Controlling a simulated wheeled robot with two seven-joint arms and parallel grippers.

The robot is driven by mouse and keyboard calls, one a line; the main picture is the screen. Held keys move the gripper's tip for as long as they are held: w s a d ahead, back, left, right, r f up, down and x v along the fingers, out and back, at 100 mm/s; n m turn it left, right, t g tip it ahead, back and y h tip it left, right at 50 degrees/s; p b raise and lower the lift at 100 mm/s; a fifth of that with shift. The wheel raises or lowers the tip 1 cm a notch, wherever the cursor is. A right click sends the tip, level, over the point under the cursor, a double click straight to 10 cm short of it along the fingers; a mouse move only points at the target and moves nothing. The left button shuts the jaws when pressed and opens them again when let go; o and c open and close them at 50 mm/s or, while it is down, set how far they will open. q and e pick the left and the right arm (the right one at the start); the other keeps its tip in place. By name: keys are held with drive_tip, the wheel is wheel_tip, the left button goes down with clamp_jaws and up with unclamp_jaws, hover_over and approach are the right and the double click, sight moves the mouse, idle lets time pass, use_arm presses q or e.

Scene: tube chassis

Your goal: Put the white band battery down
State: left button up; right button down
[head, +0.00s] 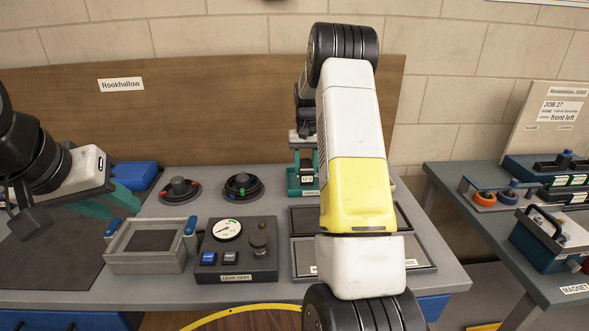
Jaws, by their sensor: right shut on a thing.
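My right arm rises from the bottom of the head view and bends over at the top. Its gripper (303,138) is at the back of the table, partly hidden by the arm. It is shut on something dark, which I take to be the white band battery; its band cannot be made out. A labelled teal thing (307,188) stands just below the gripper. Whether the battery touches it cannot be told. My left gripper (112,205), with teal fingers apart, is empty over the left side of the table, near a dark mat (50,258).
A leak test box (237,262) and a grey framed tray (146,262) stand at the front. Two round dark fixtures (242,186) lie behind. Dark-framed panels (415,256) lie under my right arm. The right-hand table (545,285) holds teal units and a magnet box (533,250).

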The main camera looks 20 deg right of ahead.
drive_tip(key=shift+w+d, duration=0.25)
drive_tip(key=shift+d, duration=0.65)
drive_tip(key=shift+d+f, duration=0.3)
drive_tip(key=shift+f, duration=1.5)
drive_tip(key=shift+f, duration=0.15)
drive_tip(key=c, duration=0.8)
unclamp_jaws()
drive_tip(key=shift+a, duration=0.1)
drive_tip(key=shift+c, duration=0.2)
